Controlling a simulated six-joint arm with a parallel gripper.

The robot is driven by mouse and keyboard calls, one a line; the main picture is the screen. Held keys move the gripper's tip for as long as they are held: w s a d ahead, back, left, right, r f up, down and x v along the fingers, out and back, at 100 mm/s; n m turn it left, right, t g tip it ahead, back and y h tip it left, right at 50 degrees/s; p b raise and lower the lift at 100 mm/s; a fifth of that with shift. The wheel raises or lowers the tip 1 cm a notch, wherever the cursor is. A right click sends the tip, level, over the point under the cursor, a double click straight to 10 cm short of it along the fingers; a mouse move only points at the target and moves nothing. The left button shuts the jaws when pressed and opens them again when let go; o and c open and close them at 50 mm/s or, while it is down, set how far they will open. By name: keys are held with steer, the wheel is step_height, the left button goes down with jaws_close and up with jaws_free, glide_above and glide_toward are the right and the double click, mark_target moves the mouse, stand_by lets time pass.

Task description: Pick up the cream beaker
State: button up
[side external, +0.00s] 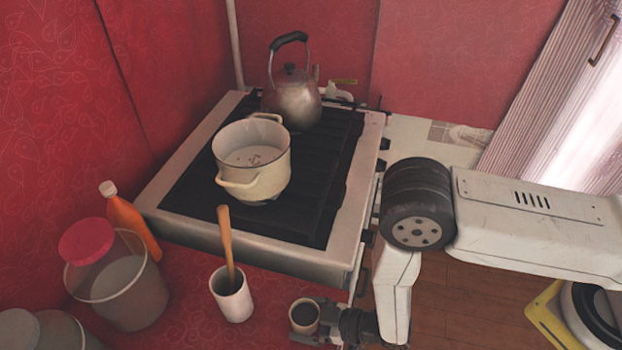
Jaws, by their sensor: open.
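A small cream beaker (299,322) with a dark inside stands upright on the red counter at the bottom of the view, in front of the stove. My gripper (313,322) reaches in from the right, low over the counter. It is open, with its dark fingers close about the beaker's right and near sides. I cannot tell whether they touch it. The beaker's lower right part is hidden by the gripper.
A taller whitish cup (233,303) with a wooden spoon (227,245) stands just left of the beaker. Further left are an orange bottle (130,220) and a red-lidded jar (118,290). The stove (180,228) behind carries a pot (260,180) and a kettle (292,102).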

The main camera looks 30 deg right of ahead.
mark_target(305, 321)
steer(key=shift+w+a, duration=0.1)
steer(key=shift+c, duration=0.2)
steer(key=c, duration=1)
steer(key=shift+c, duration=0.2)
step_height(305, 321, up, 10)
stand_by(0.5)
stand_by(0.6)
